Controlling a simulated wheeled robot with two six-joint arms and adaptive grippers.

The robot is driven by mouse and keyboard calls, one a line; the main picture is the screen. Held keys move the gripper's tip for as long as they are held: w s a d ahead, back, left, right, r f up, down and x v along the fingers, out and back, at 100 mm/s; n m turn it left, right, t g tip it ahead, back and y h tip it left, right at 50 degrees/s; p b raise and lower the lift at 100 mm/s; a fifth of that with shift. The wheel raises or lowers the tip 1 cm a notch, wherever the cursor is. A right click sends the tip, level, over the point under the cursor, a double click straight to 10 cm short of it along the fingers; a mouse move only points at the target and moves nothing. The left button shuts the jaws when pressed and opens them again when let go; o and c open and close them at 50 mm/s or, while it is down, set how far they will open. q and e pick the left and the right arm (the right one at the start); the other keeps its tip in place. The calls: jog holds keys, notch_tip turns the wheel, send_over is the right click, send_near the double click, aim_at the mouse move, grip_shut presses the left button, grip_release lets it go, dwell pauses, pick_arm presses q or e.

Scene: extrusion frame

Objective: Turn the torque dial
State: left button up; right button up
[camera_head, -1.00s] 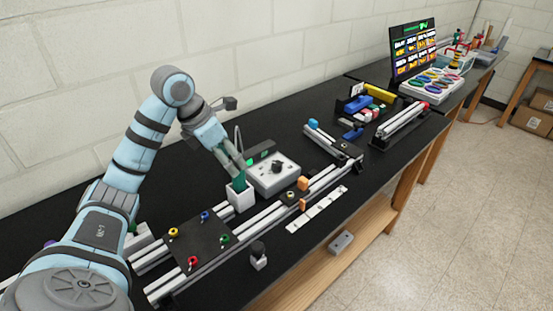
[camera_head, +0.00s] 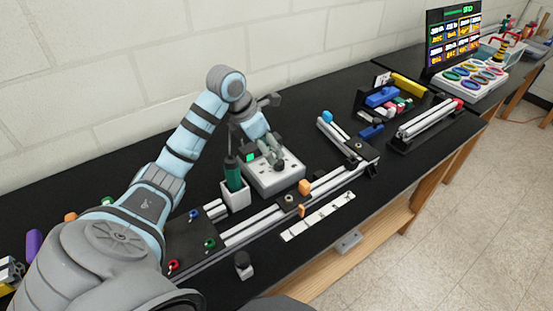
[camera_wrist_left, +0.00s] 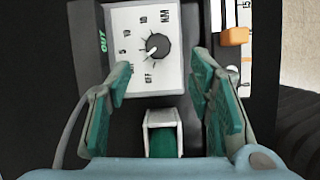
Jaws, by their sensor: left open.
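The torque dial (camera_wrist_left: 158,46) is a dark round knob with a white pointer line on a pale box (camera_head: 272,178). Its pointer points down and left in the left wrist view, toward the side of the OFF mark. My left gripper (camera_head: 271,158) is open above the box and largely hides the dial in the head view. In the left wrist view the two green-padded fingers of my left gripper (camera_wrist_left: 161,72) stand apart on either side of the dial's lower part, with nothing between them. My right gripper is not in view.
A green-handled driver (camera_head: 233,175) stands upright in a white holder (camera_head: 236,197) beside the dial box. Aluminium rails with an orange block (camera_head: 304,187) lie in front. A parts tray (camera_head: 385,108) and a screen (camera_head: 453,38) stand farther right.

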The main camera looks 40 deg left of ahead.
aim_at(278, 162)
pick_arm(q)
jog(key=x, duration=0.8)
jog(key=shift+w+r, duration=0.2)
jog(key=shift+w, duration=0.15)
jog(key=shift+f, duration=0.1)
jog(key=shift+s, duration=0.3)
jog(key=c, duration=0.3)
grip_shut()
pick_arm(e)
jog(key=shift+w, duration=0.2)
